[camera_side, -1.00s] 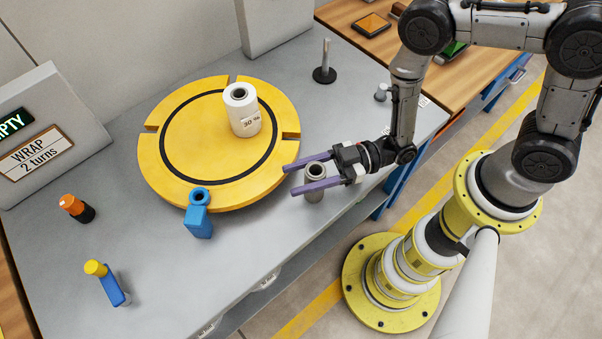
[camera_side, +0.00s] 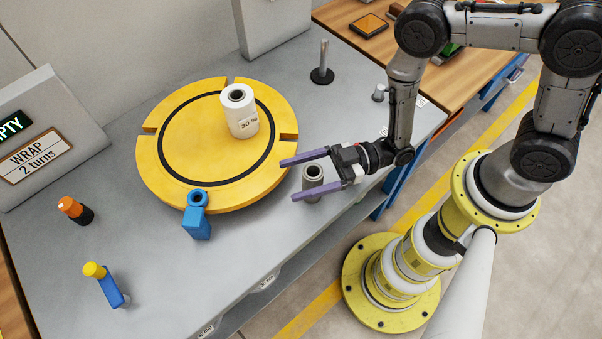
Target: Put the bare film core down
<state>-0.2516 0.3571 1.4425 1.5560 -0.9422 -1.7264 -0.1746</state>
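The bare film core, a short grey tube (camera_side: 312,176), stands upright on the grey bench just right of the yellow turntable (camera_side: 175,150). My gripper (camera_side: 288,179) has its two purple fingers spread, one on each side of the core. Gaps show between the fingers and the core, so it appears free of them. The lower finger hides part of the core's front.
A white film roll (camera_side: 241,118) stands on the turntable, with a blue clamp (camera_side: 197,222) at its front rim. A dark-based post (camera_side: 322,75) stands behind. Orange (camera_side: 74,209) and yellow-blue (camera_side: 110,285) tools stand left. The front bench is clear.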

